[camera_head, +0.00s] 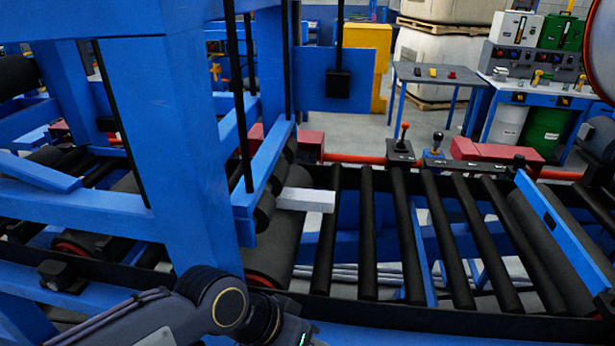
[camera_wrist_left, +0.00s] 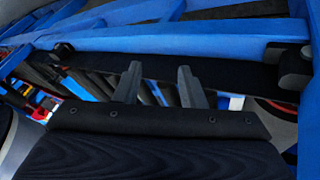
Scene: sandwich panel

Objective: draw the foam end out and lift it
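The white foam end (camera_head: 305,199) sticks out to the right from between dark rollers in the blue machine frame (camera_head: 190,130). It lies above the left end of the roller conveyor (camera_head: 370,235). My left arm comes in along the bottom of the head view, and its gripper fingers are cut off by the lower edge there. In the left wrist view my left gripper (camera_wrist_left: 157,72) shows two grey fingers spread apart with nothing held between them. I cannot make out the foam in that view. My right gripper is in neither view.
A blue crossbar (camera_head: 540,213) lies over the conveyor at the right. Two levers (camera_head: 403,140) stand on the far rail beside red blocks (camera_head: 487,149). A grey table (camera_head: 440,75) stands behind. The conveyor rollers right of the foam are bare.

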